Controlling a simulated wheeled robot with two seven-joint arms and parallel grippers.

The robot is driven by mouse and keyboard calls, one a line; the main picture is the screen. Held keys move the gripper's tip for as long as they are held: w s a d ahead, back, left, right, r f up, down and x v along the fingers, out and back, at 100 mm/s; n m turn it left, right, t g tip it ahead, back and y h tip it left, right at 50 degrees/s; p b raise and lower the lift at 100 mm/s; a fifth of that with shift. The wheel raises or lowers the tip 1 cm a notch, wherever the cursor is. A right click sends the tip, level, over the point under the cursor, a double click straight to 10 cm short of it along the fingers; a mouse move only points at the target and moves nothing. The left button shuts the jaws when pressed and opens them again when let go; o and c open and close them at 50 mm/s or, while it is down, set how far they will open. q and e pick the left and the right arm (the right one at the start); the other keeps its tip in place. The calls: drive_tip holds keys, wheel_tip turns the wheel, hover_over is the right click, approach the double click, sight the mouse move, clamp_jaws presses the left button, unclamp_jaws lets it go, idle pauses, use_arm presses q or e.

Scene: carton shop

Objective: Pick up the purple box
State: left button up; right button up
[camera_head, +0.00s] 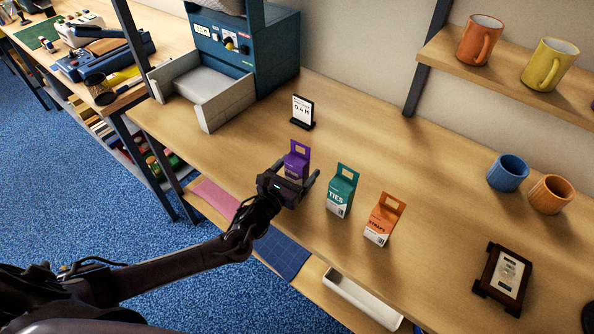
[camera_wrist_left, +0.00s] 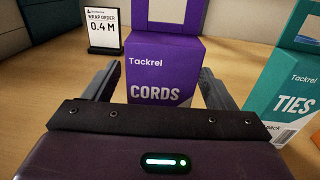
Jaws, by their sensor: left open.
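The purple box (camera_head: 297,158), with a hang-tab top, stands upright on the wooden table in the head view. In the left wrist view the purple box (camera_wrist_left: 165,65) reads "Tackrel CORDS" and stands straight ahead. My left gripper (camera_head: 300,180) is at the box's near side, its fingers open. In the wrist view my left gripper's fingers (camera_wrist_left: 155,88) lie on either side of the box's lower part, with gaps visible; the palm hides the box's bottom edge. My right gripper is not in view.
A teal "TIES" box (camera_head: 342,190) stands close on the right, with an orange box (camera_head: 382,220) beyond it. A small sign (camera_head: 302,112) reading 0.4 M stands behind. A blue machine (camera_head: 245,50) with a grey tray is at the back left. Mugs and a framed item are right.

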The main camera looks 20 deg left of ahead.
sight(297, 158)
use_arm(q)
drive_tip(key=c, duration=1.1)
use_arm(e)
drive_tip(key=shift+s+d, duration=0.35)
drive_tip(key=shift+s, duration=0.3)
use_arm(q)
drive_tip(key=shift+r+b, duration=1.35)
drive_tip(key=shift+r, duration=8.7)
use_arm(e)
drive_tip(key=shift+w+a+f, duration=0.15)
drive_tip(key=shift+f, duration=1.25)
